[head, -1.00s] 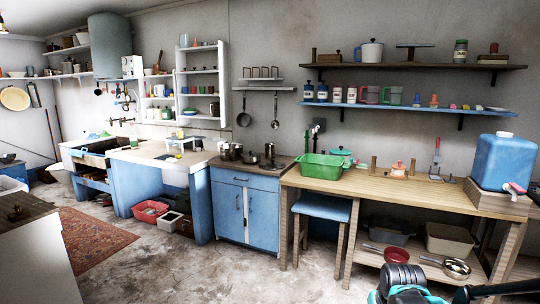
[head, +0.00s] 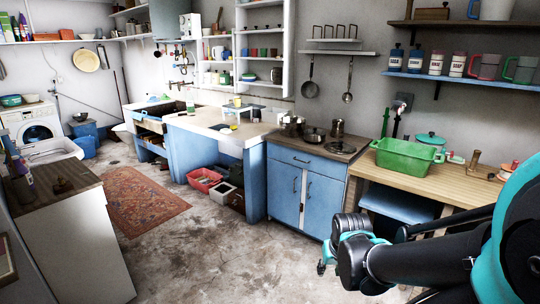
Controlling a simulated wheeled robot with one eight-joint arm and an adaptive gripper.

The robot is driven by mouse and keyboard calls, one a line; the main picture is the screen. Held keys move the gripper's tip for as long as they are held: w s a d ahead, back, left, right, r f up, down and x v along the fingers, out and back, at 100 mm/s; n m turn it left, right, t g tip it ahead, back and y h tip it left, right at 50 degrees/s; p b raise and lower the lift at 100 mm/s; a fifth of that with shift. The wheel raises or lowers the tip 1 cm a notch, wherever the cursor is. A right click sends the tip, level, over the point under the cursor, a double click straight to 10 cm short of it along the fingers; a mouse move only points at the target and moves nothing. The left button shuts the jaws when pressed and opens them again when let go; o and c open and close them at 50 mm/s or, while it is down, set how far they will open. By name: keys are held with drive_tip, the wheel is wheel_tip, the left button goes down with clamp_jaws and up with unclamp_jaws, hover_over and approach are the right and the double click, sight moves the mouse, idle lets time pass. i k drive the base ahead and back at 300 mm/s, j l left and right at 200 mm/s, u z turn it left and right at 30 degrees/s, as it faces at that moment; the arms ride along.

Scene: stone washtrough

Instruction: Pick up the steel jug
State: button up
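Several steel vessels stand on the dark top of the blue cabinet, back right of centre in the head view. A small upright steel vessel (head: 337,127) at the back right of that top looks most like the steel jug, but its handle and spout are too small to make out. My arm reaches in from the lower right. My gripper (head: 324,267) shows only partly at the arm's far end, low over the floor and well apart from the cabinet top. Its fingers are too small and hidden to tell open from shut.
A steel pot (head: 314,135) and another steel vessel (head: 292,125) stand beside it. A green basin (head: 405,155) sits on the wooden table to the right. The floor (head: 230,245) before the blue cabinet (head: 285,190) is clear.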

sight(338, 127)
drive_tip(key=i+u, duration=0.3)
drive_tip(key=i, duration=0.6)
drive_tip(key=i+l+u, duration=0.1)
drive_tip(key=i+u, duration=0.2)
drive_tip(key=i, duration=0.6)
drive_tip(key=i+z, duration=0.15)
drive_tip(key=i, duration=0.25)
drive_tip(key=i+j+z, duration=0.15)
drive_tip(key=i, duration=0.25)
